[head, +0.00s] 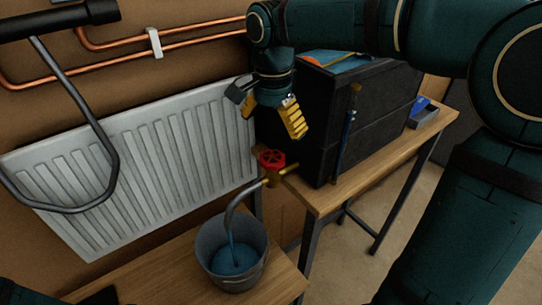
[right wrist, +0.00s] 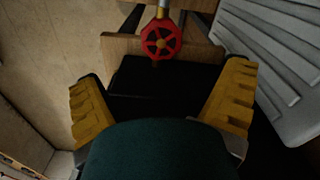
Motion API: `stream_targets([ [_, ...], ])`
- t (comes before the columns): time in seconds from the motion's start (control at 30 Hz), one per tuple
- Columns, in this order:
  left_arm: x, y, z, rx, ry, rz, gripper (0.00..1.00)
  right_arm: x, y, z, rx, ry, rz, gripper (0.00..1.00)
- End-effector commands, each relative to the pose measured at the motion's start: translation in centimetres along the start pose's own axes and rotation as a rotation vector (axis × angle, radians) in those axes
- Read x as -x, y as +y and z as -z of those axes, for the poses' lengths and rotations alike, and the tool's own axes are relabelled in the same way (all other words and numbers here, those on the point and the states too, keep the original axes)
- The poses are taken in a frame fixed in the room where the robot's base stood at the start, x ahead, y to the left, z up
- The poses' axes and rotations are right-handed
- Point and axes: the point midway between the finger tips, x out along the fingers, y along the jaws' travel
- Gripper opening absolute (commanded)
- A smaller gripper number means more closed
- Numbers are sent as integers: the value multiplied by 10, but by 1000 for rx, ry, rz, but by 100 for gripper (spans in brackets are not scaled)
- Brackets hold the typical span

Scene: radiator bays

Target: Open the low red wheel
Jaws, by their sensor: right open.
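The low red wheel (head: 271,160) sits on a brass valve (head: 274,178) at the lower right corner of the white radiator. The red wheel also shows in the right wrist view (right wrist: 161,40), near the top middle, face on and with nothing touching it. My right gripper (head: 272,115) points down above the wheel, with a gap between them. Its yellow fingers are spread and empty. They also show in the right wrist view (right wrist: 165,105), one at each side. My left gripper is not in view.
A black case (head: 300,120) stands on a wooden bench (head: 325,200) close beside my right gripper. A metal bucket (head: 255,275) stands below the valve, with a grey spout pipe (head: 229,215) reaching into it. The radiator (head: 150,165) and copper pipes (head: 200,42) line the wall.

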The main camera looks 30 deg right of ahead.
Motion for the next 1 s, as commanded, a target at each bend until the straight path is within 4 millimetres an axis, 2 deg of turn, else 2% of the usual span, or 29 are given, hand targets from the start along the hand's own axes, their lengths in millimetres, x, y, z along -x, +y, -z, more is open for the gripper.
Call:
stream_targets([
  [0.03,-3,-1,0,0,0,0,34,-13,1,0,-1,-1,-4,96],
  [0.2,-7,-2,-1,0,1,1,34,-45,0,0,0,0,-3,96],
  [0.4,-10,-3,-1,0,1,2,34,-74,0,0,0,0,-2,96],
  [0.6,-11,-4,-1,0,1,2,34,-86,0,0,0,0,1,96],
  [0.87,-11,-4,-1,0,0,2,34,-87,0,0,0,0,1,96],
  [0.9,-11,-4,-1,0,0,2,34,-87,0,0,0,0,1,93],
  [0.97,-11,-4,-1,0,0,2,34,-87,0,0,0,0,1,72],
  [1.0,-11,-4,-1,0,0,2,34,-87,0,0,1,0,1,58],
])
